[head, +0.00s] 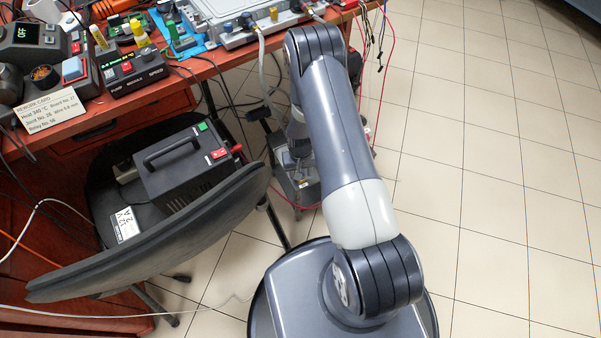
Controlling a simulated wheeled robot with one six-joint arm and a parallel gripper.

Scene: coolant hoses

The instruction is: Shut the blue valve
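I cannot make out a blue valve for certain. A silver metal box (232,36) with small blue and brass-coloured fittings on top sits on a blue mat at the back of the workbench. A pale hose (263,66) hangs from its front edge. My arm rises from my base at the bottom and bends at an elbow near the bench's right end. The far part of my arm is mostly hidden behind the nearer link; light grey and dark parts show just left of it, below bench height. My gripper's fingers cannot be made out, nor anything held.
A dark chair (185,230) carrying a black power unit (185,158) stands left of my arm, before the bench (85,135). A grey unit (298,186) is low beside my arm. Cables hang off the bench. The tiled floor (490,170) on the right is clear.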

